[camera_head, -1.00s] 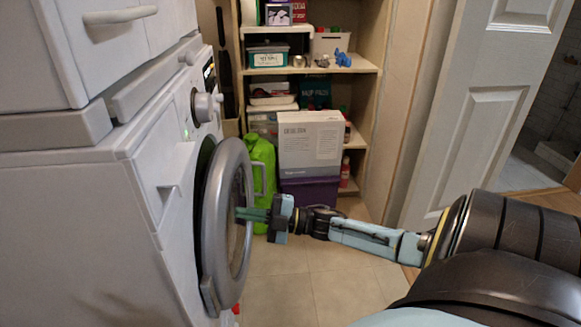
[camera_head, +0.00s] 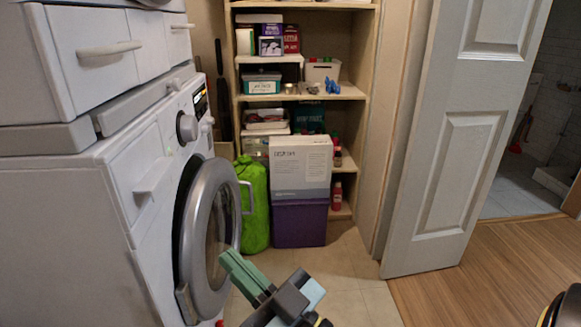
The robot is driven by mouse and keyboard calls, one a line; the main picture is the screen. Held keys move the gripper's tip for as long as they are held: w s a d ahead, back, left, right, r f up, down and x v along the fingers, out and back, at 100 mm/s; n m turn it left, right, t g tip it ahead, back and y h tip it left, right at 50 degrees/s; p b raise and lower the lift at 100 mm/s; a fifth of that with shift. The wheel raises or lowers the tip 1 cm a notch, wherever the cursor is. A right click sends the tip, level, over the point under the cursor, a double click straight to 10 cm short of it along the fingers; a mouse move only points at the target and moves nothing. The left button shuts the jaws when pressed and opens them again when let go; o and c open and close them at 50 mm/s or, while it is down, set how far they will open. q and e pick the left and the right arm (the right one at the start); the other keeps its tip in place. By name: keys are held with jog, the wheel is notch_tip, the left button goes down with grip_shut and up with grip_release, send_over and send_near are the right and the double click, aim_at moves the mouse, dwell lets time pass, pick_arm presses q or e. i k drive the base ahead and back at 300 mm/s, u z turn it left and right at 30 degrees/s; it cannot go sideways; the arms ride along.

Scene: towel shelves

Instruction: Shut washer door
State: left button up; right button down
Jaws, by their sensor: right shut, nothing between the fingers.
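The white washer (camera_head: 75,220) stands at the left. Its round door (camera_head: 208,240), with a silver rim and dark glass, stands slightly ajar, with a dark gap along its left side. My right gripper (camera_head: 228,260) is at the bottom centre, its green fingers shut and empty, pointing up and left. The fingertips are in front of the door's right edge; I cannot tell whether they touch it. My left gripper is not in view.
A shelf unit (camera_head: 355,92) with boxes and bottles stands at the back. A green bag (camera_head: 256,205) and a purple box (camera_head: 299,222) sit on the floor behind the door. A white room door (camera_head: 465,150) stands at the right. Floor in front is clear.

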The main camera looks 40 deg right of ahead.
aim_at(209, 222)
jog(key=z, duration=1.8)
jog(key=i, duration=1.8)
jog(key=u, duration=2.5)
